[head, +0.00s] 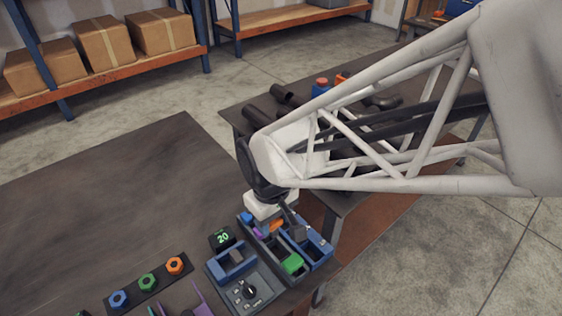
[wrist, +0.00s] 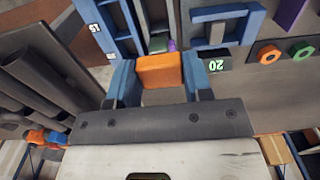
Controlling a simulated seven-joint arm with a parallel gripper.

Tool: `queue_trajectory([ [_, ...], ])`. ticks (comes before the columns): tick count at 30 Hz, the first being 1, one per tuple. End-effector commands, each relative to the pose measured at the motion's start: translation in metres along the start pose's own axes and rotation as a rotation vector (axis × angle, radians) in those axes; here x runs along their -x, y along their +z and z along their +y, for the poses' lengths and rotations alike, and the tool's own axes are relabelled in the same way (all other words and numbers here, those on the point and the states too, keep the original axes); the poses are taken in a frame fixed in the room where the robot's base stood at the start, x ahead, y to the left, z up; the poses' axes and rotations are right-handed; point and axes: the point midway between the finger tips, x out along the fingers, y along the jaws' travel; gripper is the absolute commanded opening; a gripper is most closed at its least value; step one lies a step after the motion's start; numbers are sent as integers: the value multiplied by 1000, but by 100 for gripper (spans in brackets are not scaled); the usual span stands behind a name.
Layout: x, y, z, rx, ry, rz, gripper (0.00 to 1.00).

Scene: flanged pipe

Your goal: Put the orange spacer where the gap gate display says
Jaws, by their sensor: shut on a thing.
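My gripper (wrist: 160,78) is shut on the orange spacer (wrist: 158,70), which sits between its two blue fingertips in the wrist view. In the head view, the gripper hangs over the blue compartment tray (head: 321,247), and a bit of the orange spacer (head: 277,226) shows beside it. The gap gate display (head: 222,238) reads 20 in green digits. It also shows upside down in the wrist view (wrist: 216,65). A blue frame (head: 230,262), apparently the gate, stands beside the display on a grey panel with a black knob (head: 249,291).
A green block (head: 293,263) lies in the tray's near part. A strip with blue (head: 118,299), green (head: 147,282) and orange (head: 175,266) nuts lies left of the panel. A purple piece (head: 200,300) stands near the front. The table's left part is clear. Dark pipes (head: 288,96) lie behind.

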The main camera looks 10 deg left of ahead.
Motion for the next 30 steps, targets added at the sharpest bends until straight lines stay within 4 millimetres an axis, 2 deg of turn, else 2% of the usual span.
queue_trajectory([
  [6, -15, -26, 36, -3, 0, -2, 14],
  [12, -23, -39, 57, -2, 0, 0, 14],
  [18, -26, -43, 64, -1, 0, 0, 14],
  [30, -26, -43, 64, 0, 0, 1, 14],
])
